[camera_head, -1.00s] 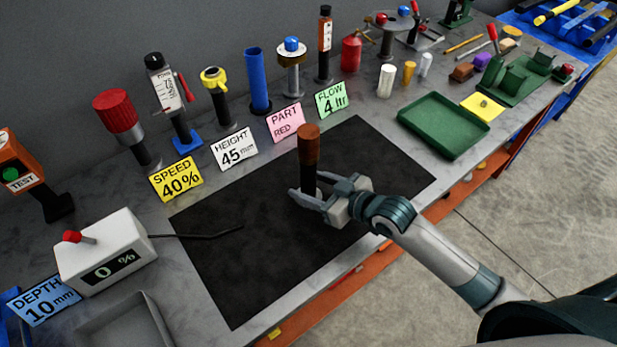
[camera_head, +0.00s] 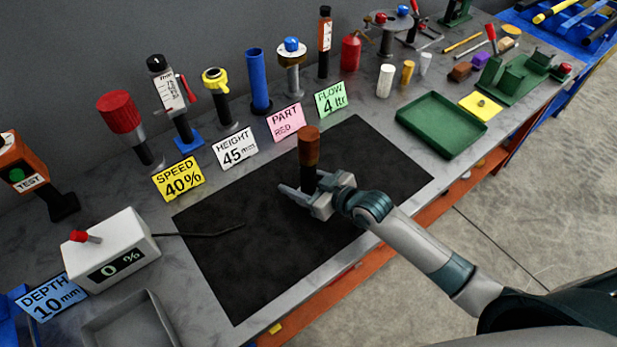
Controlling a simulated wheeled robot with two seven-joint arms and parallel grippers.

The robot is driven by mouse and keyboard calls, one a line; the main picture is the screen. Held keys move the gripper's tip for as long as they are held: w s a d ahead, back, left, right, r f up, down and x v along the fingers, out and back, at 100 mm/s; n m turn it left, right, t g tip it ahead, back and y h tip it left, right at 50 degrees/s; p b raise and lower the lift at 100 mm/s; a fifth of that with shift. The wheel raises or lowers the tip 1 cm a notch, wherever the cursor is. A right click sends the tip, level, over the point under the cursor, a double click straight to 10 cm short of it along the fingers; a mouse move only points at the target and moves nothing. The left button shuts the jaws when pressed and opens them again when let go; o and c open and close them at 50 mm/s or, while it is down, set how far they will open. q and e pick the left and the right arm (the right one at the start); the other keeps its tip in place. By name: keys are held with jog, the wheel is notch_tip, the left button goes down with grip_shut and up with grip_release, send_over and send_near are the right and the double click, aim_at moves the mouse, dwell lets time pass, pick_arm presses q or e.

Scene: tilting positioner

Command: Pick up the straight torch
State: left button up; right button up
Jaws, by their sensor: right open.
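An upright cylinder with a brown upper part and a black lower part, which looks like the straight torch (camera_head: 309,150), stands at the black mat (camera_head: 240,270) in the middle of the bench. My right gripper (camera_head: 302,184) is open, low at the torch's black part, with one finger at its near left side and the other at its right. The fingers hide part of the torch's lower end, and I cannot tell whether they touch it. My left gripper is not in view.
Label cards, such as the yellow speed card (camera_head: 179,180), and several upright tools line the back. A white control box (camera_head: 112,250) with a black cable stands at left. A green tray (camera_head: 441,125) is at right. The mat's left part is mostly clear.

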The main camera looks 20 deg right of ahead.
jog(key=shift+c, duration=0.4)
grip_shut()
jog(key=shift+w+r, duration=0.1)
jog(key=shift+r+b, duration=0.3)
jog(key=shift+r, duration=0.4)
notch_tip(320, 180, up, 2)
jog(key=shift+r+b, duration=0.2)
jog(key=shift+b, duration=0.3)
jog(key=w+d+r+b, duration=0.4)
jog(key=d+r, duration=0.3)
jog(key=d, duration=0.4)
jog(key=shift+r, duration=0.1)
